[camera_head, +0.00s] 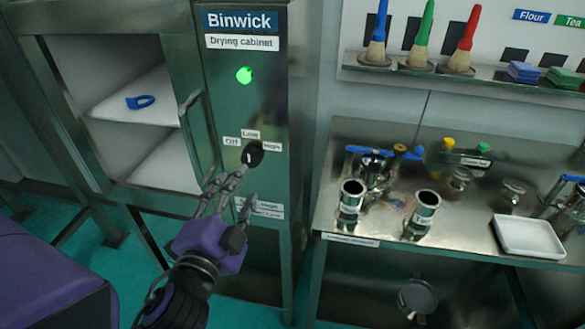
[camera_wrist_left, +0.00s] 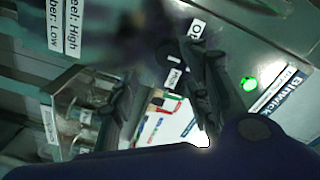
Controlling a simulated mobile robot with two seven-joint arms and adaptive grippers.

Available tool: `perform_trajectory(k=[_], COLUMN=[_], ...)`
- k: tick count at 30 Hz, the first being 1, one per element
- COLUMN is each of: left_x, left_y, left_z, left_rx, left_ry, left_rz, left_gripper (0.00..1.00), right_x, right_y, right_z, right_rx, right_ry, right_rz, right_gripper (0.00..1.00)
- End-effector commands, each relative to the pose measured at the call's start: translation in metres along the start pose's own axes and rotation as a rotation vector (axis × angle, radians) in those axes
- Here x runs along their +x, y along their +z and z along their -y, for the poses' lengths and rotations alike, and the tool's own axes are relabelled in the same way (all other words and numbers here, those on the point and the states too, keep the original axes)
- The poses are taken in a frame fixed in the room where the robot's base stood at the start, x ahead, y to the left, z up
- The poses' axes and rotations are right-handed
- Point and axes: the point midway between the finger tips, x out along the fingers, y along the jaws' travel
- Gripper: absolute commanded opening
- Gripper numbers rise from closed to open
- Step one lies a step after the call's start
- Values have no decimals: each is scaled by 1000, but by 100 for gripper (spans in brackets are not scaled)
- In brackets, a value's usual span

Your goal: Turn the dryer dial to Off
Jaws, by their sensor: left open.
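The dryer dial (camera_head: 253,153) is a round black knob on the front of the Binwick drying cabinet (camera_head: 300,120). The labels Off (camera_head: 232,141), Low (camera_head: 250,134) and High (camera_head: 272,146) are set around its top. A small white mark shows on the knob, but I cannot tell for sure which label it points to. My left gripper (camera_head: 243,184) is open and empty just below the dial, one fingertip close under it; contact is unclear. In the left wrist view a dark finger partly covers the labels beside the dial, including Off (camera_wrist_left: 197,28). My right gripper is out of view.
A green lamp (camera_head: 244,75) glows above the dial. The cabinet's door handle (camera_head: 200,135) stands close left of my gripper, beside open shelves holding a blue item (camera_head: 140,102). A steel table (camera_head: 340,225) with cups and a white tray (camera_head: 529,236) stands at right.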

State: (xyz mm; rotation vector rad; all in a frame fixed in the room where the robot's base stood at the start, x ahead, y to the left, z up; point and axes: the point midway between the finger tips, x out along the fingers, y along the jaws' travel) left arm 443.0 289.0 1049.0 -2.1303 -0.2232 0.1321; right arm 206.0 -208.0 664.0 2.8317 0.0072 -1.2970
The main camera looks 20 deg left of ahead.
Motion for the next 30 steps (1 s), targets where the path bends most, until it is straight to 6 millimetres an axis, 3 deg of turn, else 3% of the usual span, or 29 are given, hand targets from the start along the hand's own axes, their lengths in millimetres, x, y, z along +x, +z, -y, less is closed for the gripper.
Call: perform_trajectory(k=[5, 18, 30], left_x=[6, 69, 77], left_y=[2, 1, 3], left_z=[8, 10, 8], left_rx=[48, 45, 43], left_ry=[-22, -22, -20], left_rz=[14, 13, 16], left_gripper=[44, 44, 42], right_x=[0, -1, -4], right_y=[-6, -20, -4], right_z=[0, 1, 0], right_rx=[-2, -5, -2], right_ry=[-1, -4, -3], right_rz=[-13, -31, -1], right_gripper=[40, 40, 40])
